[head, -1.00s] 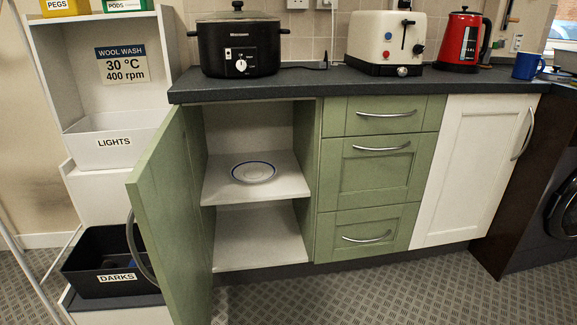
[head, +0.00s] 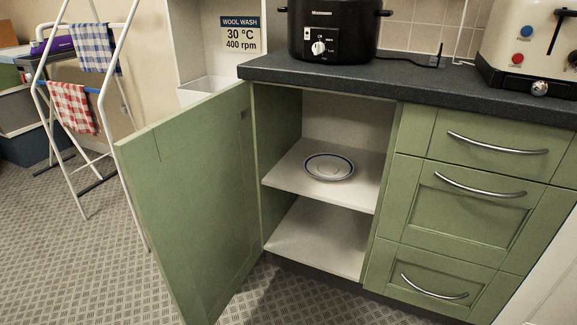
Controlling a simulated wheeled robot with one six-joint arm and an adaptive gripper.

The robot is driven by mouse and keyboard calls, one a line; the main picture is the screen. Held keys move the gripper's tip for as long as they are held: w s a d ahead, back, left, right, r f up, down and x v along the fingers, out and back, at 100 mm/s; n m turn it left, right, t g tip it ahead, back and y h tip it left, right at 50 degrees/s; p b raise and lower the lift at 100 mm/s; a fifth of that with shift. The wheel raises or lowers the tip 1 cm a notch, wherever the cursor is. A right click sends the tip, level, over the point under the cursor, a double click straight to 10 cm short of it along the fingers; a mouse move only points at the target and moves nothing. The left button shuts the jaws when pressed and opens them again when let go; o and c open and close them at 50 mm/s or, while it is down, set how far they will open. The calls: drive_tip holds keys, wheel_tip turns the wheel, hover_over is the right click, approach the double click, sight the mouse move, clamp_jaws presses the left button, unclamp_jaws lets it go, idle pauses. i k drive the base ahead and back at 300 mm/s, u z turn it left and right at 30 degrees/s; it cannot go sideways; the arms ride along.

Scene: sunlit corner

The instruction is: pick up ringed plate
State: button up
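The ringed plate (head: 330,167) is white with a blue ring. It lies flat on the middle shelf (head: 290,178) inside the open cupboard, and nothing covers it in the head view. The green cupboard door (head: 195,200) stands swung open to the left of the opening. My gripper is not in view.
The dark worktop (head: 400,90) overhangs the cupboard and carries a black slow cooker (head: 335,32) and a cream toaster (head: 530,50). Green drawers (head: 465,210) with metal handles adjoin on the right. A clothes airer (head: 85,110) stands at the left. Patterned floor there is mostly clear.

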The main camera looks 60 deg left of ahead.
sight(328, 166)
drive_tip(key=u, duration=0.75)
drive_tip(key=i, duration=0.85)
drive_tip(key=u, duration=0.7)
